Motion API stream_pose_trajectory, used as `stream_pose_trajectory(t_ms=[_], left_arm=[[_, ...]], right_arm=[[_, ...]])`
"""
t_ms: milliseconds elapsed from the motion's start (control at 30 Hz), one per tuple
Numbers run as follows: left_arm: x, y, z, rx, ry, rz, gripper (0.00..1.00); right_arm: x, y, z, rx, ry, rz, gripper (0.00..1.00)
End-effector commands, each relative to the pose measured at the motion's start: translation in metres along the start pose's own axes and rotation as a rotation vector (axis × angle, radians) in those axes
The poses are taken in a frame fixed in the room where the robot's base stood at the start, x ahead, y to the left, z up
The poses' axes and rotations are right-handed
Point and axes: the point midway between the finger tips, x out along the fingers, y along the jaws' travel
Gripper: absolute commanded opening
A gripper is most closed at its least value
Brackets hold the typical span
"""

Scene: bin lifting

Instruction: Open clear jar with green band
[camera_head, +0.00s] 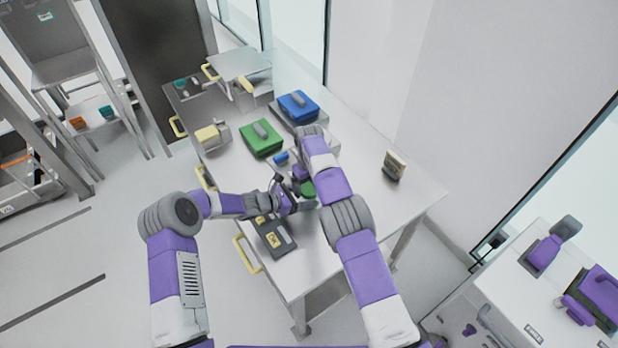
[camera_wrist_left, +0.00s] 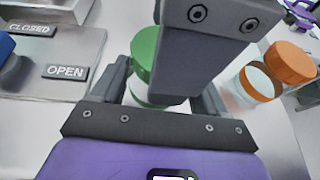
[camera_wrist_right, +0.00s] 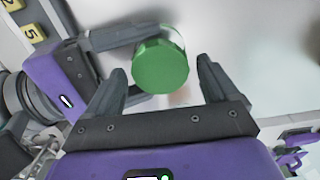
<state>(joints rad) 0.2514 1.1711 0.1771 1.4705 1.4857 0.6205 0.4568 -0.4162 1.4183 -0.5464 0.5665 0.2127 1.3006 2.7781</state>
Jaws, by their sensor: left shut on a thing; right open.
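The clear jar with a green lid (camera_wrist_right: 160,66) stands on the table; it also shows small in the head view (camera_head: 308,189). My left gripper (camera_head: 296,192) is shut on the jar's side, below the lid. In the left wrist view the jar (camera_wrist_left: 145,55) is partly hidden by a dark part of my right gripper. My right gripper (camera_wrist_right: 163,80) is open, its fingers apart on either side of the green lid. The band on the jar is mostly hidden.
A jar with an orange lid (camera_wrist_left: 290,62) stands close by on the table (camera_head: 400,215). Plates marked CLOSED and OPEN (camera_wrist_left: 65,72) lie beside the jar.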

Motion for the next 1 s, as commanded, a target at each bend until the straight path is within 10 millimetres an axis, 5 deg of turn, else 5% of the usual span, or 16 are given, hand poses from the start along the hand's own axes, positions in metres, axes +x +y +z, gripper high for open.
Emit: stream_pose_trajectory(t_ms=[333, 700, 1000], left_arm=[[0.0, 0.0001, 0.0004, 0.0, -0.001, 0.0, 0.0], [0.0, 0.0001, 0.0004, 0.0, -0.001, 0.0, 0.0], [0.0, 0.0001, 0.0003, 0.0, -0.001, 0.0, 0.0]], right_arm=[[0.0051, -0.0002, 0.0001, 0.0, -0.001, 0.0, 0.87], [0.0049, -0.0001, 0.0001, 0.0, -0.001, 0.0, 0.32], [0.0048, -0.0002, 0.0, -0.215, -0.001, 0.001, 0.3]])
